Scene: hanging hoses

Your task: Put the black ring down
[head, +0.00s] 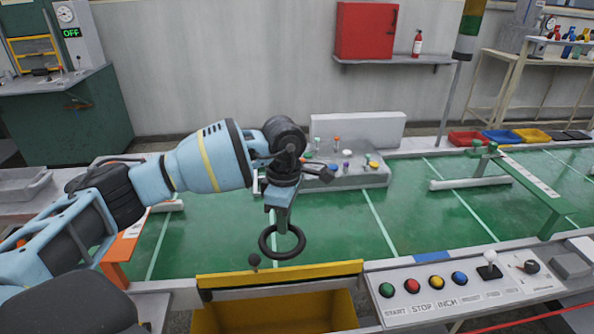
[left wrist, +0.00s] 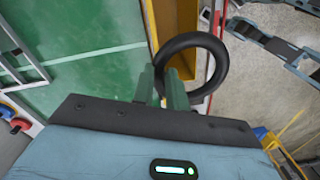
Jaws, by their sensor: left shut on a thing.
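The black ring (head: 264,245) hangs below my left gripper (head: 282,224), which points down and is shut on the ring's rim. In the head view the ring appears over the green table (head: 200,240), just behind the yellow front bar. In the left wrist view the ring (left wrist: 222,58) stands out beyond the two green fingers of the left gripper (left wrist: 160,88), in front of the yellow bin and grey floor. A gap under the ring is hard to judge. My right gripper is not in view.
A button panel (head: 450,290) is to the right. A grey block with coloured knobs (head: 345,178) stands behind. Green table surface right of the gripper is clear.

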